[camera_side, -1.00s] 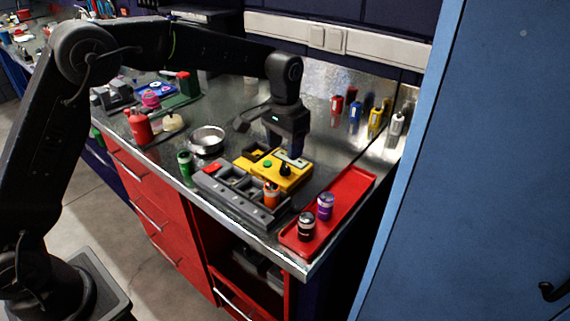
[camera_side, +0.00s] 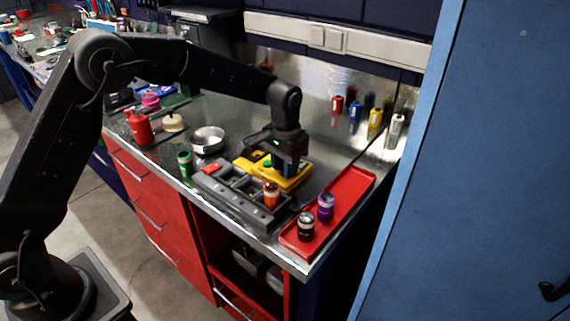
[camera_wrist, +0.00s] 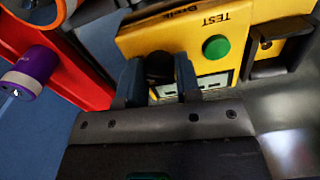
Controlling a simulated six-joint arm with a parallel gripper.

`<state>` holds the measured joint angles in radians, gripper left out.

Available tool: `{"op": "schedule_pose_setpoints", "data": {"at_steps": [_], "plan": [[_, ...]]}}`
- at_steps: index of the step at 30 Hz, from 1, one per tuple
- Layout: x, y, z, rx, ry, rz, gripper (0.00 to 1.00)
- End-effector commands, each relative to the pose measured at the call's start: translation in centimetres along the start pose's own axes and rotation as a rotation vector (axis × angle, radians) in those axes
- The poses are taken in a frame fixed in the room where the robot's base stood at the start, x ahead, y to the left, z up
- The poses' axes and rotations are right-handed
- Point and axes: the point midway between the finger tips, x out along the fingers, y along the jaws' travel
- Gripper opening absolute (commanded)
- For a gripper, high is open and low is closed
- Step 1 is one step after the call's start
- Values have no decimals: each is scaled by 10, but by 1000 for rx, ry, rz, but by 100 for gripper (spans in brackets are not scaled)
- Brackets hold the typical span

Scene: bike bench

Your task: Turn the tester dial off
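The yellow tester (camera_side: 290,182) sits on the metal bench, behind the grey battery holder. In the wrist view the tester (camera_wrist: 150,38) shows a green button (camera_wrist: 215,47), the printed word TEST and a pale display strip. The black dial (camera_wrist: 160,66) is between the two fingers of my gripper (camera_wrist: 158,78). The fingers stand on either side of the dial; whether they touch it I cannot tell. In the side view my gripper (camera_side: 288,168) is down at the tester and hides the dial. The dial's pointer direction is not visible.
A grey holder (camera_side: 225,190) with an orange battery (camera_side: 271,194) lies in front of the tester. A red tray (camera_side: 345,200) to the right holds a purple battery (camera_side: 325,206) and a black one (camera_side: 306,226). A metal bowl (camera_side: 207,139) and green battery (camera_side: 186,164) stand left.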

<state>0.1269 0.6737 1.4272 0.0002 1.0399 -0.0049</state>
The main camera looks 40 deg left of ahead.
Motion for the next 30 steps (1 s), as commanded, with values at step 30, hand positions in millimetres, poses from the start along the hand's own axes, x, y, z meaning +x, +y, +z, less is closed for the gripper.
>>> {"op": "schedule_pose_setpoints", "data": {"at_steps": [30], "plan": [[-1, 0, 0, -375, -1, 1, 6]]}}
